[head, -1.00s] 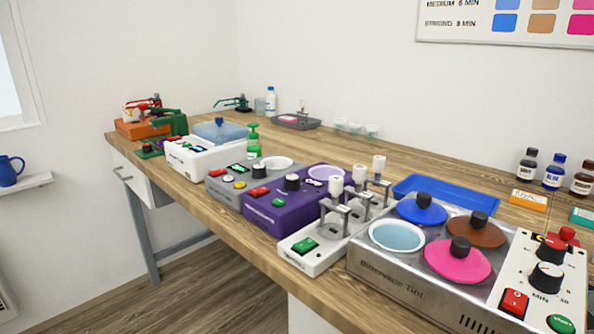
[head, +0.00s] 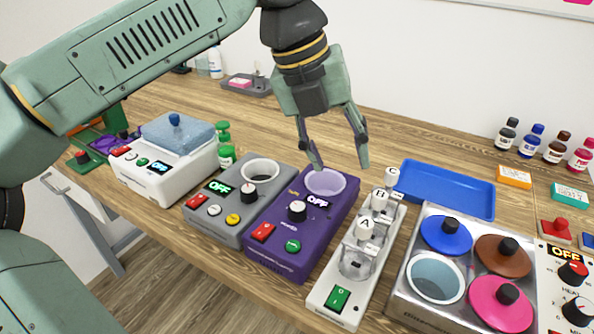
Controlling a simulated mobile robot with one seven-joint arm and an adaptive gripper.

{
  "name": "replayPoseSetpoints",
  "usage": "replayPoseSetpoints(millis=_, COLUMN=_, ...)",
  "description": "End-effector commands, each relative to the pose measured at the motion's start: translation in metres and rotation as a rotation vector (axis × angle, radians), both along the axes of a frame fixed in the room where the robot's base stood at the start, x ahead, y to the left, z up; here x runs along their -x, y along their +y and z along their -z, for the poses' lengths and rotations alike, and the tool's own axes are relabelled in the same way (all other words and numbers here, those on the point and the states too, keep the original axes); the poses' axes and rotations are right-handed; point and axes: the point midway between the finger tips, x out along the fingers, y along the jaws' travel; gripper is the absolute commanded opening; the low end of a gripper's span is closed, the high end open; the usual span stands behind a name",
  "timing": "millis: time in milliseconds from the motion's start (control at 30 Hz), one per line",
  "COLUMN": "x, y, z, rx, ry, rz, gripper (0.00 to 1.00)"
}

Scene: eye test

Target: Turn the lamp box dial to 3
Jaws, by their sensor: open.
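No label clearly reads as lamp box. The purple box (head: 262,232) has a round lilac top, an OFF display, a red switch, a green button and a black dial (head: 297,210) with a pale top. The grey box (head: 217,218) to its left also has an OFF display and a black dial (head: 248,193). Which of them is the lamp box I cannot tell; the dial settings are too small to read. My gripper (head: 341,167) is open and empty, pointing down, in front of the purple box's back right end in the picture. It appears apart from both dials.
Right of the purple box stands a white base (head: 338,297) with upright holders marked with letters. A metal tint unit (head: 420,300) with round lids is at the right, a blue tray (head: 445,190) behind it. A white box (head: 165,180) stands left.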

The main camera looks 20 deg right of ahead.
Motion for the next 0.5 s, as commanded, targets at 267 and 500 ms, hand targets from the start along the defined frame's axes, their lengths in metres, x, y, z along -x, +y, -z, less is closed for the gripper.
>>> replayPoseSetpoints(millis=267, x=-0.035, y=0.05, z=0.009, rx=-0.328, ry=-0.024, rz=-0.214, gripper=0.46)
replayPoseSetpoints(millis=500, x=-0.035, y=0.051, z=0.041, rx=-0.338, ry=-0.024, rz=-0.219, gripper=0.46)
